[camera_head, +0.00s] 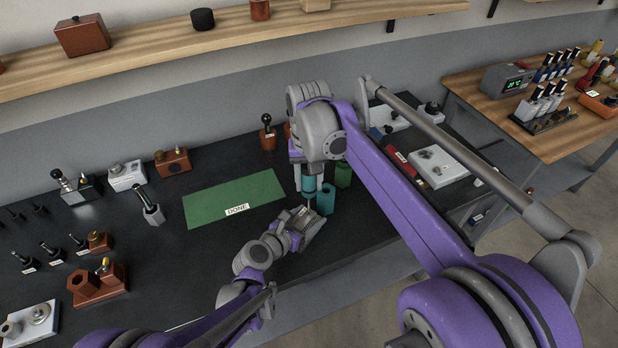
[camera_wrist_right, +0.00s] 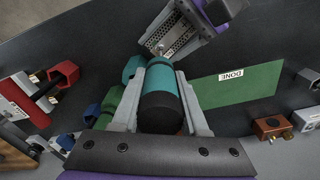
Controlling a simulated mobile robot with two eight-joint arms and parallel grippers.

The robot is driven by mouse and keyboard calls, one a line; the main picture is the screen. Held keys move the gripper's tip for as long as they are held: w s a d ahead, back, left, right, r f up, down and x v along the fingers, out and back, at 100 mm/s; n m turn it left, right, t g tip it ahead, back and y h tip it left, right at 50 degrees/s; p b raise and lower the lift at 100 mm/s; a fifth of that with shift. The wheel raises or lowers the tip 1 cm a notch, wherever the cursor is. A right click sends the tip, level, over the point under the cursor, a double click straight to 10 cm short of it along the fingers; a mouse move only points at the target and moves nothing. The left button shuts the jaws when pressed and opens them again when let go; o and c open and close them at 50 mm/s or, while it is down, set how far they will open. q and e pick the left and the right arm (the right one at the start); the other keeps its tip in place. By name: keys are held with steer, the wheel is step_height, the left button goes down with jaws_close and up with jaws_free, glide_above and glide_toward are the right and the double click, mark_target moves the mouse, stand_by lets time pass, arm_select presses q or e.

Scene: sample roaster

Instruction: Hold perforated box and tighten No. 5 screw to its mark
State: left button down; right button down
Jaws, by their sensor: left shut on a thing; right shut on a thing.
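The perforated box (camera_wrist_right: 165,38) is a grey metal box with rows of holes and a small white label. It shows at the top of the right wrist view, tilted in the picture. My left gripper (camera_head: 297,226) is shut on it at the table's front edge. My right gripper (camera_wrist_right: 160,100) is shut on a teal and black driver (camera_wrist_right: 164,78), whose teal part also shows in the head view (camera_head: 309,188).
A teal holder (camera_head: 326,199) and a green holder (camera_head: 343,174) stand just right of the driver. A green mat (camera_head: 235,198) marked DONE lies to the left. Several tools and blocks stand on the left side of the black table. A shelf (camera_head: 150,43) runs above.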

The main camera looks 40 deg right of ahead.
steer(key=shift+f, duration=0.35)
steer(key=m, duration=0.8)
steer(key=shift+m, duration=0.4)
steer(key=m, duration=0.4)
steer(key=shift+m+g, duration=0.3)
steer(key=shift+n, duration=0.8)
steer(key=shift+r, duration=0.1)
steer(key=shift+r, duration=1)
